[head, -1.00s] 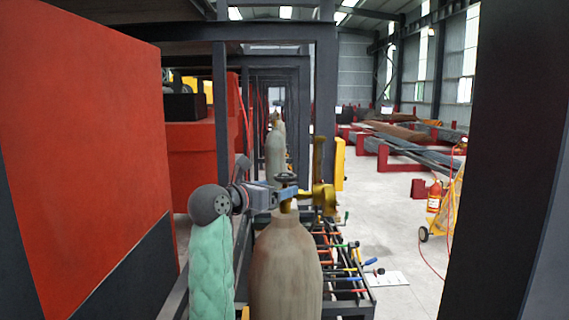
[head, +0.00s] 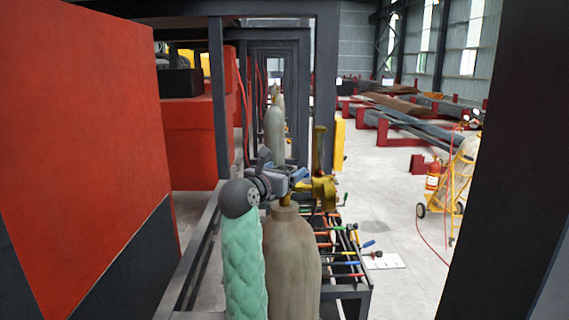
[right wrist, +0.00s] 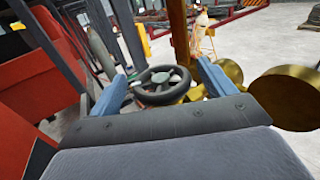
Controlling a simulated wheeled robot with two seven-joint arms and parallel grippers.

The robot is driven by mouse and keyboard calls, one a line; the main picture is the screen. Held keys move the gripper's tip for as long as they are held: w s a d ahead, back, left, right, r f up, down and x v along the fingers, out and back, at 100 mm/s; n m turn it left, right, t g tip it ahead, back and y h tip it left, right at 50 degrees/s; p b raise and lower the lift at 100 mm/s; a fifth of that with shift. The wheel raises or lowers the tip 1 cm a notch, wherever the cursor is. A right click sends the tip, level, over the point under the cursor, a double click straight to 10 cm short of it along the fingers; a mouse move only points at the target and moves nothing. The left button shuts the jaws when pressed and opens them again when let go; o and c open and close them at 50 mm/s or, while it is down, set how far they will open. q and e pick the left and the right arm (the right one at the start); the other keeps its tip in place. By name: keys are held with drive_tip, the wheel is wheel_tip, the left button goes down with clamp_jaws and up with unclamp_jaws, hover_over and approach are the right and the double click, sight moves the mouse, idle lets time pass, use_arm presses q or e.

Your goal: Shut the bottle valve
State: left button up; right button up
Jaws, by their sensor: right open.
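A grey-brown gas bottle (head: 291,255) stands upright in the lower middle of the head view. A brass valve and regulator (head: 323,192) sit on its top. The dark spoked handwheel (right wrist: 160,94) shows clearly in the right wrist view; in the head view it is largely hidden by my gripper. My right gripper (head: 300,178) is at the bottle's top, its arm in a green padded sleeve. In the right wrist view my right gripper (right wrist: 163,80) is open, with its blue fingers on either side of the handwheel. Contact cannot be told. My left gripper is not in view.
A rack of coloured-handled tools (head: 345,250) stands just right of the bottle. A large red panel (head: 80,120) fills the left, and a dark post (head: 505,150) the right. A yellow cart (head: 458,185) with a red extinguisher stands on open floor at the right.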

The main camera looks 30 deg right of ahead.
drive_tip(key=shift+w+d, duration=0.15)
drive_tip(key=shift+d, duration=0.15)
